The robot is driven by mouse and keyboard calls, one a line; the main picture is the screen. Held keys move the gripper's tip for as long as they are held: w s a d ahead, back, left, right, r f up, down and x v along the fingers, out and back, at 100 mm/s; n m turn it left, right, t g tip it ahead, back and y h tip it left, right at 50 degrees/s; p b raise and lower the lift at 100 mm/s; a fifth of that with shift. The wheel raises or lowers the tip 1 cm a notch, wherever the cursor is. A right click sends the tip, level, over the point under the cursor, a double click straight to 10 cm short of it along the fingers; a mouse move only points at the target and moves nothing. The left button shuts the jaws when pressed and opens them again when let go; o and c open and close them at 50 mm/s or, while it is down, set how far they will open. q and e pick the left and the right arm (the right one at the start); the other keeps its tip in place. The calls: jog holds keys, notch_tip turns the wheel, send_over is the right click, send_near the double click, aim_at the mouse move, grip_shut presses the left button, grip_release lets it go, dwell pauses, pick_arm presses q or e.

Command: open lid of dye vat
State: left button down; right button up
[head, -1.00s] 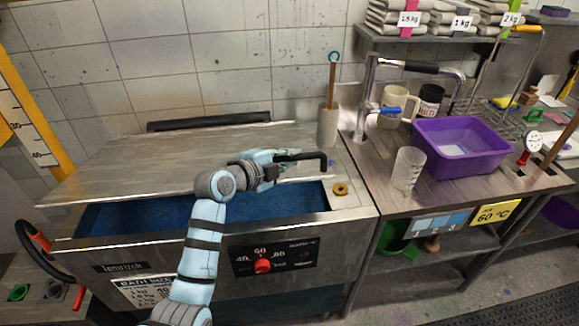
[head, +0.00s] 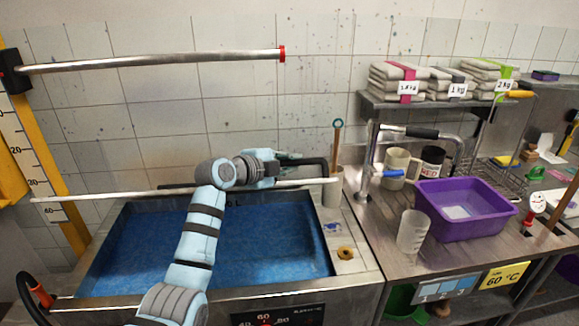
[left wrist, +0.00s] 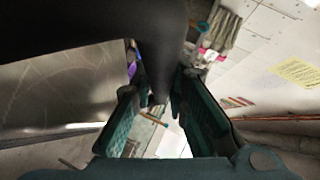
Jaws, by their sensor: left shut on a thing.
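The dye vat (head: 355,262) stands at the left with blue liquid (head: 270,240) showing across its opening. Its lid (head: 110,194) is raised and seen almost edge-on as a thin pale strip above the vat. My left gripper (head: 300,161) is shut on the black lid handle (head: 324,168) at the lid's right end. In the left wrist view the dark handle (left wrist: 158,60) passes between the fingers (left wrist: 155,110), with the metal lid (left wrist: 60,90) to the left. My right gripper is out of view.
A metal rail (head: 150,60) with a red end reaches over the vat from a yellow post (head: 40,150). Right of the vat are a holder (head: 332,190) with a wooden stick, a tap, a clear beaker (head: 412,232) and a purple basin (head: 465,222).

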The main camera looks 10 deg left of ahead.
pick_arm(q)
jog(key=c, duration=1.6)
grip_release()
jog(key=shift+o, duration=0.2)
jog(key=v, duration=1.2)
